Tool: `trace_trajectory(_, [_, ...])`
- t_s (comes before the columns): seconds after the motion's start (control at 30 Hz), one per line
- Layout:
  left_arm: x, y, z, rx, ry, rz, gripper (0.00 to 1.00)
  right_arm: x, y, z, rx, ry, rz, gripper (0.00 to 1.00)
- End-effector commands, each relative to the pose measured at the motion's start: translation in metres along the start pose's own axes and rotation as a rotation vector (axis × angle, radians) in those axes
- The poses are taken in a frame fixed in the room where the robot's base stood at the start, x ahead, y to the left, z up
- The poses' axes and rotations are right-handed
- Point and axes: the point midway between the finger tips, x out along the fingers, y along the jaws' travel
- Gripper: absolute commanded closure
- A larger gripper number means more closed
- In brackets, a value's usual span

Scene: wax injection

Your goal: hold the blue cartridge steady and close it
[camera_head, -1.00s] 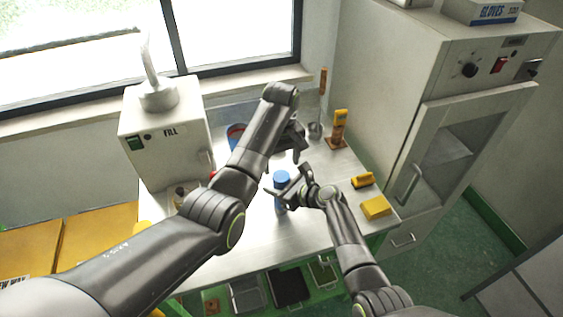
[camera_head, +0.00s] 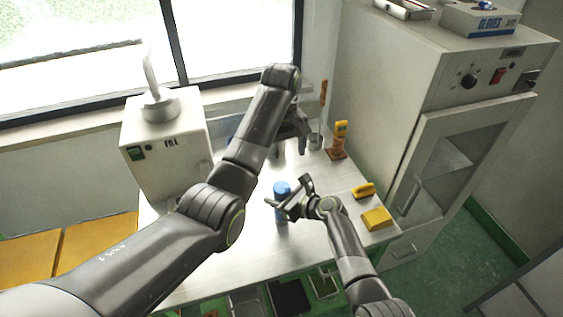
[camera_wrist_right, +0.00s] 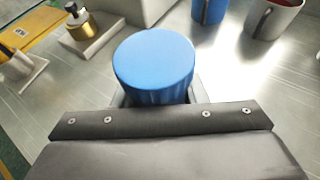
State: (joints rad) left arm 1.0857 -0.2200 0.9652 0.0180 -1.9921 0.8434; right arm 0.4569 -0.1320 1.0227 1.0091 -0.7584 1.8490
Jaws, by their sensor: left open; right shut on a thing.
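The blue cartridge (camera_head: 282,189) stands upright near the middle of the metal table. Its smooth, flat blue top fills the centre of the right wrist view (camera_wrist_right: 153,62). My right gripper (camera_head: 284,205) is shut on the cartridge from the right, around its body just below the top. The lower body shows beneath the fingers in the head view. My left gripper (camera_head: 289,140) is open, beyond and above the cartridge and apart from it. Its fingers point down and are partly hidden by my left forearm.
A white FILL machine (camera_head: 165,150) stands at the back left. A large grey cabinet (camera_head: 450,130) bounds the right side. An orange-brown stand (camera_head: 337,145) is at the back right.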

Motion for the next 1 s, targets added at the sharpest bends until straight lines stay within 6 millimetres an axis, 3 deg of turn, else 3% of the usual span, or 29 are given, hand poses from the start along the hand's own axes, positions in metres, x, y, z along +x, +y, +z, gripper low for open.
trace_trajectory(0.33, [-0.005, 0.000, 0.000, -0.001, -0.001, -0.001, 0.09, 0.000, 0.000, 0.000, -0.001, 0.001, -0.001, 1.00])
trace_trajectory(0.37, [-0.005, 0.000, 0.000, -0.001, -0.001, -0.001, 0.09, 0.000, 0.000, 0.000, -0.001, 0.000, -0.001, 0.57])
trace_trajectory(0.53, [-0.005, 0.000, 0.000, -0.001, -0.001, -0.001, 0.09, 0.000, 0.000, 0.000, -0.001, 0.000, -0.001, 0.36])
trace_trajectory(0.83, [-0.005, 0.000, 0.000, 0.000, -0.001, -0.001, 0.09, -0.001, 0.000, 0.000, 0.000, 0.000, 0.000, 0.36])
trace_trajectory(1.0, [-0.007, 0.000, 0.000, 0.000, -0.001, -0.001, 0.09, -0.012, -0.001, 0.000, 0.000, -0.001, -0.002, 0.36])
